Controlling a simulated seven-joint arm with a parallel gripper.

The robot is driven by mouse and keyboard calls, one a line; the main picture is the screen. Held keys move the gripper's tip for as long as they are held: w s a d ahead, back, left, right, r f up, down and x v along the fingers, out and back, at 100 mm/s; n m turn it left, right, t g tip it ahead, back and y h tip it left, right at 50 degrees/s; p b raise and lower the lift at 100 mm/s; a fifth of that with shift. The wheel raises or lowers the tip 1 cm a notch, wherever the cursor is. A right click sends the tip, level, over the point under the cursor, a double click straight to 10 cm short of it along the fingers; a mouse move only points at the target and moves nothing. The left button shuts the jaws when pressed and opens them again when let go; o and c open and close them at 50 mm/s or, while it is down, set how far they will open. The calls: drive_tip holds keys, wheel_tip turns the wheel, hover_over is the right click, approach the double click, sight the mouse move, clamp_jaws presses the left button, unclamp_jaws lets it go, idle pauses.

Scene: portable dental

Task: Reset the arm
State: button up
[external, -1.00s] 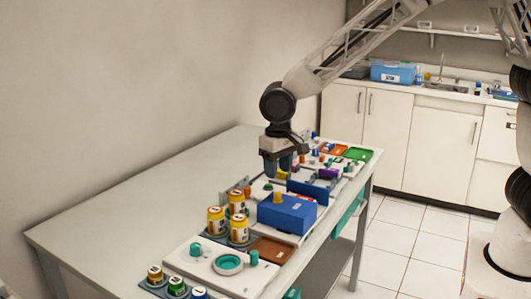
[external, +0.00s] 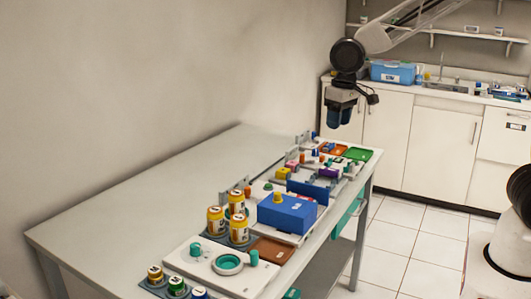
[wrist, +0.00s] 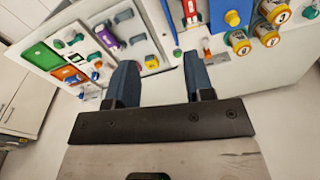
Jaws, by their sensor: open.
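My gripper (external: 340,112) hangs from my arm in the external view, pointing down, well above the far end of the white table (external: 110,215). In the wrist view, its two dark fingers (wrist: 163,85) are apart with nothing between them. The gripper touches nothing that I can see. Below it in the wrist view lie the table's boards and small parts.
A blue box (external: 290,215) with a yellow knob, several yellow-labelled jars (external: 216,221), a teal ring (external: 228,264) and a green tray (external: 358,154) crowd the table's right side. Its left side is bare. A counter with a blue bin (external: 392,72) stands behind.

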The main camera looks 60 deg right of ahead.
drive_tip(key=s+d+r, duration=0.1)
drive_tip(key=s+d, duration=0.4)
drive_tip(key=s, duration=0.4)
drive_tip(key=s+d+r+n+t, duration=0.1)
drive_tip(key=s+d, duration=0.4)
drive_tip(key=s, duration=0.5)
drive_tip(key=s+d+r, duration=0.2)
drive_tip(key=s+d, duration=0.4)
drive_tip(key=s, duration=0.4)
drive_tip(key=shift+n+t, duration=0.3)
drive_tip(key=shift+n, duration=0.1)
